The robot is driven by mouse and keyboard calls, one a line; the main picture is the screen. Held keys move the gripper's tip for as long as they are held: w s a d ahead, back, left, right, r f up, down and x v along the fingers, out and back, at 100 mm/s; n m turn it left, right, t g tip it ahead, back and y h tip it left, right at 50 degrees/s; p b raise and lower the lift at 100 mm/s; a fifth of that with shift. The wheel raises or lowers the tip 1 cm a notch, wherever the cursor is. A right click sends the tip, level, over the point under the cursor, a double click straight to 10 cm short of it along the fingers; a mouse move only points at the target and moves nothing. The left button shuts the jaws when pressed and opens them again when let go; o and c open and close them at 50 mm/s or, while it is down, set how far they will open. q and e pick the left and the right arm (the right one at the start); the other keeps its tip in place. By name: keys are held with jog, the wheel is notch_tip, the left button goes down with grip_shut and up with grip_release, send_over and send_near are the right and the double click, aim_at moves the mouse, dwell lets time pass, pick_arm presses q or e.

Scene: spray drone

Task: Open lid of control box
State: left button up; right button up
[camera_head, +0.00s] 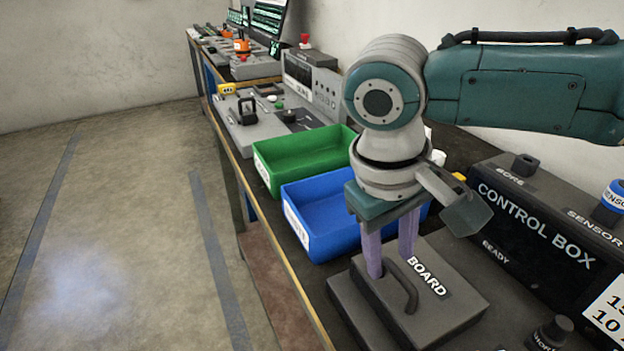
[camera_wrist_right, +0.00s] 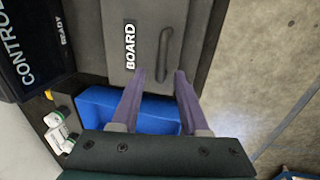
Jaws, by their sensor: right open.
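The dark control box (camera_head: 535,222) stands at the right of the bench, with "CONTROL BOX" lettering on its face. In front of it is a flat grey lid (camera_head: 450,310) labelled "BOARD", lying closed, with a dark arched handle (camera_head: 402,285). My right gripper (camera_head: 391,264) points down with its two purple fingers apart, at the handle's far end. My left gripper is not in view.
A blue bin (camera_head: 325,215) stands right behind the lid, close to my right gripper, and a green bin (camera_head: 290,155) is beyond it. A knob (camera_head: 552,332) is at the front right. Grey panels and screens line the far bench. The floor at left is clear.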

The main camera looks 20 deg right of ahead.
grip_shut()
dwell(1.4)
